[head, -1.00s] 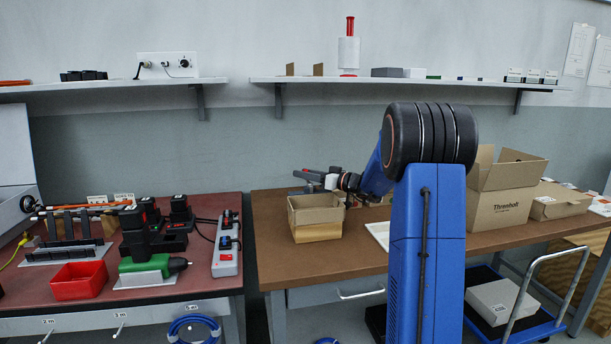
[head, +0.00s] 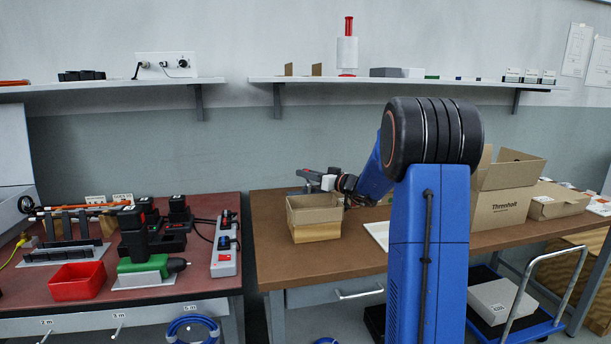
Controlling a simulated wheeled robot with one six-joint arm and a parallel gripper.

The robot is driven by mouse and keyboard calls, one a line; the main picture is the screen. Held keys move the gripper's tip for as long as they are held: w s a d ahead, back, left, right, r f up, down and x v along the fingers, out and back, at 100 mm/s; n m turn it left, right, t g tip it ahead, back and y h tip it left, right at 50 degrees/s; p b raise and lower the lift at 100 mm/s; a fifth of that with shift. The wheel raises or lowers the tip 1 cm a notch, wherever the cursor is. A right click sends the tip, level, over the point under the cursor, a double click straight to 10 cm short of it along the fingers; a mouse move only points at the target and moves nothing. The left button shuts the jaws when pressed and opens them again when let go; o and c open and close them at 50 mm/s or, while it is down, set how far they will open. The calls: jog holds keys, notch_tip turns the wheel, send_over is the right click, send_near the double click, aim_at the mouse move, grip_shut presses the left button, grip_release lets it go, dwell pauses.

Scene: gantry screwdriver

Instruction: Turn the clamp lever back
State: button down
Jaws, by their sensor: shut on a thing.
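My gripper (head: 327,182) is at the end of my blue arm, just behind and above the open cardboard box on the brown bench. It is shut on a small dark grey bar with a red mark (head: 311,175), which points left from the jaws. This looks like the clamp lever. It is small in the head view, and the jaws' exact hold on it is hard to see. The clamp's lower part and its mounting are mostly hidden behind the box and my gripper.
The open cardboard box (head: 315,216) stands just in front of my gripper. A larger open carton (head: 497,209) stands right on the brown bench (head: 290,263). A red bin (head: 77,281) and drill tools are on the left bench. A shelf (head: 250,81) runs above.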

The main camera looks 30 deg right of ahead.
jog(key=c, duration=1.7)
grip_release()
jog(key=shift+o, duration=0.2)
jog(key=v, duration=1.7)
jog(key=shift+s+d, duration=0.15)
